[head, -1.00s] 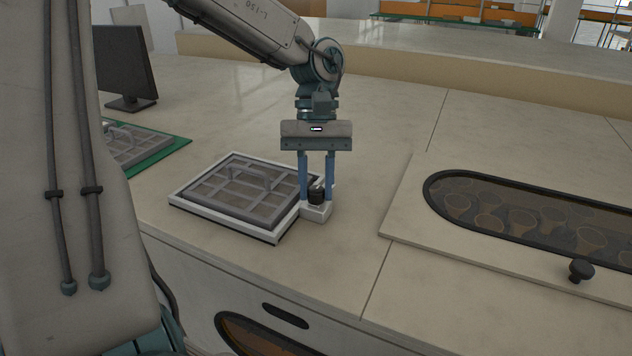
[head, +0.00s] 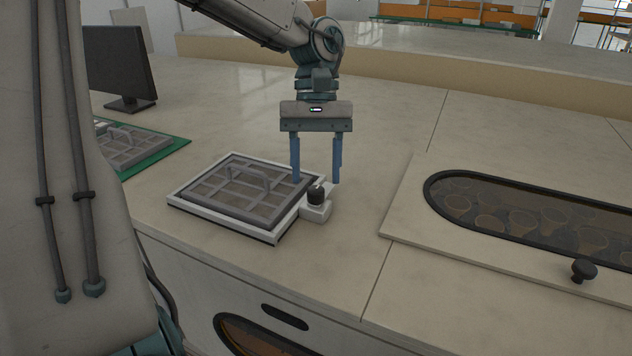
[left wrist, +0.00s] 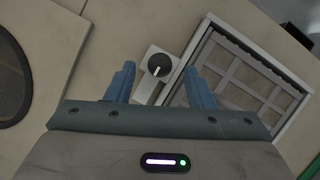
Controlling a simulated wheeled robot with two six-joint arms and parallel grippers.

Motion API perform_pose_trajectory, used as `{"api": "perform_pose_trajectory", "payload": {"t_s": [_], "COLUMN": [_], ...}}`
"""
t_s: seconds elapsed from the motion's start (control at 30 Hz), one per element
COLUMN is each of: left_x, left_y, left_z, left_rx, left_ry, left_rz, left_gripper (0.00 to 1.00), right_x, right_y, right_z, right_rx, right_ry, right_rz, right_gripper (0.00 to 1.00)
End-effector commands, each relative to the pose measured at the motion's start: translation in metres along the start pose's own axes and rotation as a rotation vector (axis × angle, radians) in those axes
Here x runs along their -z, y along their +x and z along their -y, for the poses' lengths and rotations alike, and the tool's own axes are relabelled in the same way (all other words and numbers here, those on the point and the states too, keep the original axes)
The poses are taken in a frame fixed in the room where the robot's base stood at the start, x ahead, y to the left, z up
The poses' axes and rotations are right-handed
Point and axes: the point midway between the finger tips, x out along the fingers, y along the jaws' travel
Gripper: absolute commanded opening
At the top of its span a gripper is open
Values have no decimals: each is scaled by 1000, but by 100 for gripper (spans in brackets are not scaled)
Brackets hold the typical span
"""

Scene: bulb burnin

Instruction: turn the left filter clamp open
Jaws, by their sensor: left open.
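The left filter clamp (head: 316,195) is a black round knob with a pale pointer line, on a small white block at the right side of a framed filter. It also shows in the left wrist view (left wrist: 158,66), between and beyond my fingertips. The filter (head: 240,190) is a grey grid panel with a handle, sitting in a white frame on the counter. My left gripper (head: 316,182) is open and empty, its blue fingers pointing down just above and behind the knob, apart from it. My right gripper is not in view.
A second filter panel (head: 132,150) lies on a green mat (head: 160,160) at the left, near a dark monitor (head: 122,68). At the right is a raised panel with a dark window (head: 530,213) and a black knob (head: 583,271). The counter between is clear.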

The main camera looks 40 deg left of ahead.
Motion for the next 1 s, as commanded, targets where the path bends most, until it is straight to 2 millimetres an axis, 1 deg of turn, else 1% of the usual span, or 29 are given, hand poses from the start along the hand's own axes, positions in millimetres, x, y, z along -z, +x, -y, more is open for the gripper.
{"api": "perform_pose_trajectory", "payload": {"t_s": [0.03,0.1,0.13,0.2,0.3,0.4,0.6,1.0], "left_x": [2,2,-1,-3,-2,-2,0,0], "left_y": [-10,-26,-37,-51,-65,-74,-81,-80], "left_z": [-1,0,0,0,0,0,0,0], "left_rx": [-2,-2,-2,-1,0,0,0,0], "left_ry": [-2,-1,-1,-1,-2,-1,0,0], "left_rz": [-7,-7,-4,-1,-1,0,0,-1], "left_gripper": [48,48,48,48,48,48,48,48], "right_x": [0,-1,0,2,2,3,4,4], "right_y": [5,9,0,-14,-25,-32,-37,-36], "right_z": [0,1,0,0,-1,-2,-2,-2], "right_rx": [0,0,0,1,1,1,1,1], "right_ry": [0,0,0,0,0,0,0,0], "right_rz": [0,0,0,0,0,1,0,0], "right_gripper": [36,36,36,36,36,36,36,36]}}
